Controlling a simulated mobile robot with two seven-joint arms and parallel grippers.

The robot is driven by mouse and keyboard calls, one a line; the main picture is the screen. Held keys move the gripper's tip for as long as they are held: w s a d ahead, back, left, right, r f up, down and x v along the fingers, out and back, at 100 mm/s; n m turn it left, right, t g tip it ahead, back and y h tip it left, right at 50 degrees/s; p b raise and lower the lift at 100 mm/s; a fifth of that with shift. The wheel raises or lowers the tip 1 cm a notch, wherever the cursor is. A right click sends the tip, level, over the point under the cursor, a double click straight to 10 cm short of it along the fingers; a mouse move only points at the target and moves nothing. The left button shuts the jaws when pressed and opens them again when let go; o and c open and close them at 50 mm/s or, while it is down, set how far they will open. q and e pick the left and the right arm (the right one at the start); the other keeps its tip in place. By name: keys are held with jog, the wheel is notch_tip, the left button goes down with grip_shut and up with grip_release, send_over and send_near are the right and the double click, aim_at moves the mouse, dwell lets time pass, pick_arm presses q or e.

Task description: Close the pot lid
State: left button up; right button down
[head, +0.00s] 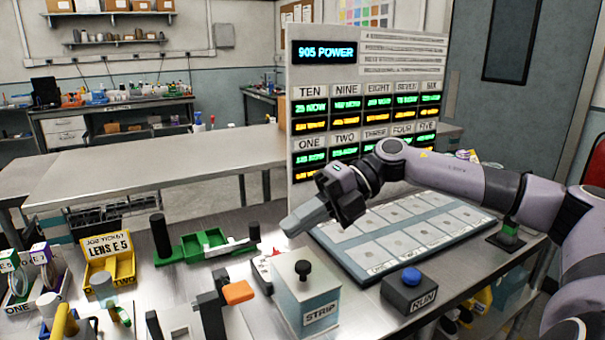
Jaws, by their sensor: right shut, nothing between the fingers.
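The square pot (307,309) labelled STRIP stands at the front centre of the metal bench in the head view. Its grey lid (290,285) with a black knob (303,268) lies across its top; I see no clear gap, but cannot tell whether it is fully seated. My right gripper (295,226) is shut and empty. Its fingertips point left and down, above and behind the pot in the picture, apart from the knob. My left gripper is not in view.
A blue-button RUN box (408,296) stands right of the pot. Behind it lies a panel of flat tiles (350,232) below the display board (365,55). An orange-tipped black fixture (237,292), green tray (205,245) and yellow bin (122,268) stand left.

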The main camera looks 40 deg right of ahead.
notch_tip(320, 180, up, 7)
jog(key=shift+a, duration=0.15)
jog(key=shift+s, duration=0.1)
dwell(0.4)
